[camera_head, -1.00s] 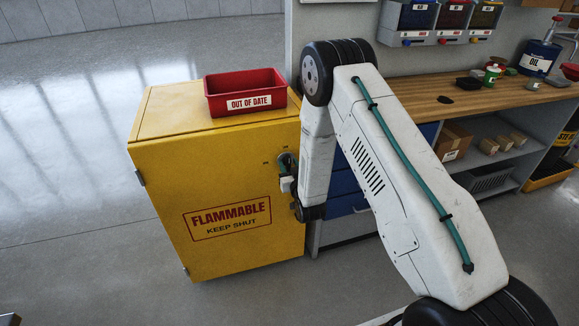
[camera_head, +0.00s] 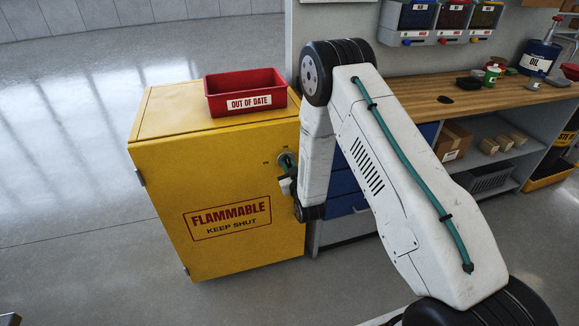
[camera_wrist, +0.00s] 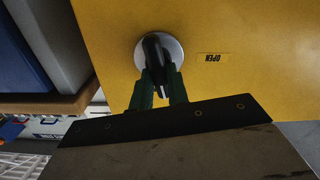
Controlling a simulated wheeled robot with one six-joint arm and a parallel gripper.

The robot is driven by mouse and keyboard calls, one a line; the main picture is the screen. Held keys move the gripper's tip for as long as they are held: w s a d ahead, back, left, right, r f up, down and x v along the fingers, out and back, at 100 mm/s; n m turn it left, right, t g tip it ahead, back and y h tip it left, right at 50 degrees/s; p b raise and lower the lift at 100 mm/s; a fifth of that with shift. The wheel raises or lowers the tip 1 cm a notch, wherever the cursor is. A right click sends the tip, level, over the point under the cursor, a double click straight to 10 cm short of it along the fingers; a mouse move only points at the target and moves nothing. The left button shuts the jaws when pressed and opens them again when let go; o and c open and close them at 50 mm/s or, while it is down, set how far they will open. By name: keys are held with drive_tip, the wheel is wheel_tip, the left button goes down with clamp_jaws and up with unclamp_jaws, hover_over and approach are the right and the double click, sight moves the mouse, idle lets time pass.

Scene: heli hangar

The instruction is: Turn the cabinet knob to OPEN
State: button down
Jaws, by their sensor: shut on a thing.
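The yellow cabinet (camera_head: 215,185) stands left of my arm in the head view, marked FLAMMABLE KEEP SHUT. Its knob (camera_head: 286,160) is on the upper right of the door, partly hidden by my gripper (camera_head: 289,172). In the wrist view, the knob (camera_wrist: 153,48) shows as a dark handle on a round silver plate. The green fingers of my gripper (camera_wrist: 157,86) are shut on the handle from both sides. A label reading OPEN (camera_wrist: 212,57), upside down in this view, sits to the right of the plate.
A red bin (camera_head: 245,92) marked OUT OF DATE sits on the cabinet top. A wooden workbench (camera_head: 460,91) with bins, an oil can (camera_head: 540,57) and boxes stands to the right. The floor left of the cabinet is clear.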

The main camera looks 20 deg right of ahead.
drive_tip(key=n, duration=0.4)
drive_tip(key=shift+a+n, duration=0.2)
drive_tip(key=shift+n, duration=0.1)
drive_tip(key=n, duration=0.3)
drive_tip(key=shift+a+f+n, duration=0.1)
drive_tip(key=shift+n, duration=0.2)
drive_tip(key=shift+a+f+n, duration=0.1)
drive_tip(key=shift+f+n, duration=0.05)
drive_tip(key=shift+n, duration=1.65)
drive_tip(key=shift+f+n, duration=0.1)
drive_tip(key=shift+n, duration=1.7)
drive_tip(key=c, duration=1.4)
unclamp_jaws()
drive_tip(key=shift+o, duration=0.2)
